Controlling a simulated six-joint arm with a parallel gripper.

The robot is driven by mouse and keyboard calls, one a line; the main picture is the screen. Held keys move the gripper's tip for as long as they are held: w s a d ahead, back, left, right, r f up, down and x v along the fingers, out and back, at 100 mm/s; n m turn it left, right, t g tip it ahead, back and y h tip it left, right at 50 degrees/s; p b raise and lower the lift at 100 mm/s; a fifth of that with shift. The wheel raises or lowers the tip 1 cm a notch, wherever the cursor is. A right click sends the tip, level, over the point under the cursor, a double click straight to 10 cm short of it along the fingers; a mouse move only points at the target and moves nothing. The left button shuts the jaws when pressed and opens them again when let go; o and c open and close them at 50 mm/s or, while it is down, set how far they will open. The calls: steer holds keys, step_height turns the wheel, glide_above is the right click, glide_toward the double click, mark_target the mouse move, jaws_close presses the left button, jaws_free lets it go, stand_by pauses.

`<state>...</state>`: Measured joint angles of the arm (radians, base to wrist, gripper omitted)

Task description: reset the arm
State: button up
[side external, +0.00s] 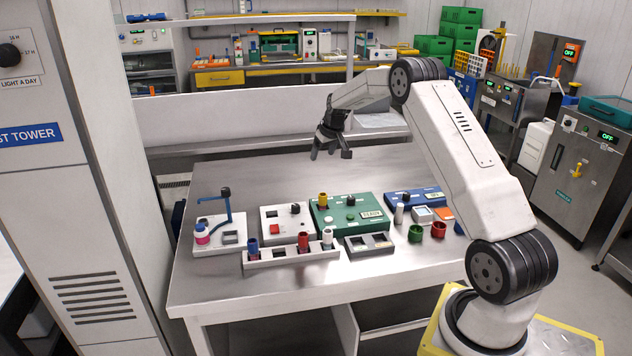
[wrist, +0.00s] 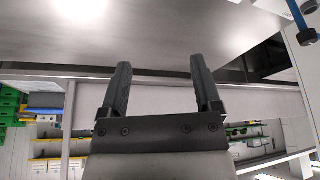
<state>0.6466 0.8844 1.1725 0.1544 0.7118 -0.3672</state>
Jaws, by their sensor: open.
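My gripper (side external: 331,152) hangs above the far part of the steel table (side external: 230,178) in the side external view. Its fingers point down and are spread apart, with nothing between them. In the wrist view my gripper (wrist: 157,78) shows two dark fingers, wide apart and empty. Beyond them is bare metal table top (wrist: 150,35). My gripper is behind the row of devices and touches none of them.
Along the table's front stand a grey rack (side external: 292,257) with coloured vials, a green box (side external: 350,218), a blue box (side external: 408,199), and a white stand with a blue arm (side external: 218,236). Green (side external: 415,233) and red (side external: 438,230) cups are at right. The table's back is clear.

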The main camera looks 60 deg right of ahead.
steer(key=s+a+r+n+y, duration=0.1)
steer(key=s+a, duration=0.2)
steer(key=a, duration=0.9)
steer(key=s+a+r+n, duration=0.1)
steer(key=s+a, duration=0.2)
steer(key=a, duration=0.8)
steer(key=s+a+f+n+g, duration=0.1)
steer(key=s+a+f+n, duration=0.1)
steer(key=s+a, duration=1.2)
steer(key=s, duration=0.4)
steer(key=shift+s+a+f+y, duration=0.2)
steer(key=shift+s+f+y, duration=0.05)
steer(key=shift+f+y, duration=0.1)
